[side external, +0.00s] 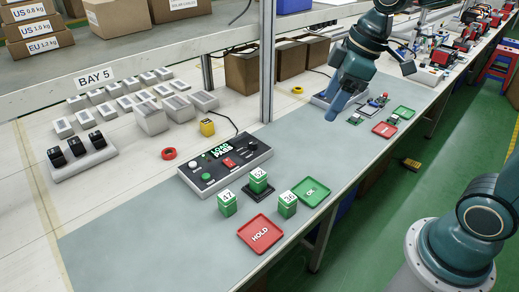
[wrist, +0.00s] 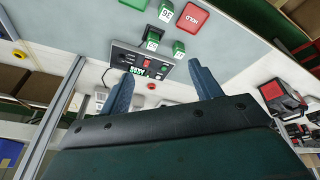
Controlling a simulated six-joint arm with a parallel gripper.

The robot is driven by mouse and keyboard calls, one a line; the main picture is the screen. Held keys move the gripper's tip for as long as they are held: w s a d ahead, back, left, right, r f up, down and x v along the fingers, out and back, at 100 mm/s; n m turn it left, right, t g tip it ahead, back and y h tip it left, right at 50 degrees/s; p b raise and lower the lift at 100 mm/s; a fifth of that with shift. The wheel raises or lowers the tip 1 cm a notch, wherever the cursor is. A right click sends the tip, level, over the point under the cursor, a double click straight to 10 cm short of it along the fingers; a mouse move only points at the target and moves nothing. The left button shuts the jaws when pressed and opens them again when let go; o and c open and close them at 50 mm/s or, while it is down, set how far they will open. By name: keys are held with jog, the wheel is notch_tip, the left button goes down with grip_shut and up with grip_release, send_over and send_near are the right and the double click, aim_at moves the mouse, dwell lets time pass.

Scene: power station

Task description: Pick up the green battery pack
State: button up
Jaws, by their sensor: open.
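Three green battery packs with white numbered tops stand upright on the grey mat in the side view. Pack 47 (side external: 228,207) is at the left, pack 52 (side external: 258,183) stands on a black base in the middle, and pack 36 (side external: 287,208) is at the right. The wrist view shows them upside down at the top: pack 36 (wrist: 164,13), pack 52 (wrist: 152,43) and pack 47 (wrist: 179,49). My gripper (side external: 338,106) is open and empty above the bench, behind and to the right of the packs. Its blue fingers (wrist: 162,68) show apart in the wrist view.
A black tester (side external: 225,162) with a lit LOAD PASS display sits behind the packs. A red HOLD tray (side external: 261,235) and green OK tray (side external: 311,192) lie in front and to the right. A grey post (side external: 267,60) rises behind the tester. The mat's front left is clear.

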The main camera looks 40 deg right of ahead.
jog(key=w+f+n+g+y, duration=0.1)
jog(key=w+f+n+g, duration=0.1)
jog(key=w+f+n, duration=0.65)
jog(key=n+g+y, duration=0.1)
jog(key=n+y, duration=0.1)
send_near(258, 173)
jog(key=shift+w+d+r, duration=0.2)
jog(key=shift+d+r, duration=0.25)
jog(key=shift+r, duration=0.25)
jog(key=shift+x, duration=4.35)
jog(key=shift+s+a, duration=0.1)
jog(key=shift+s, duration=0.05)
jog(key=shift+x, duration=2.5)
jog(key=shift+s, duration=0.1)
jog(key=shift+c, duration=0.4)
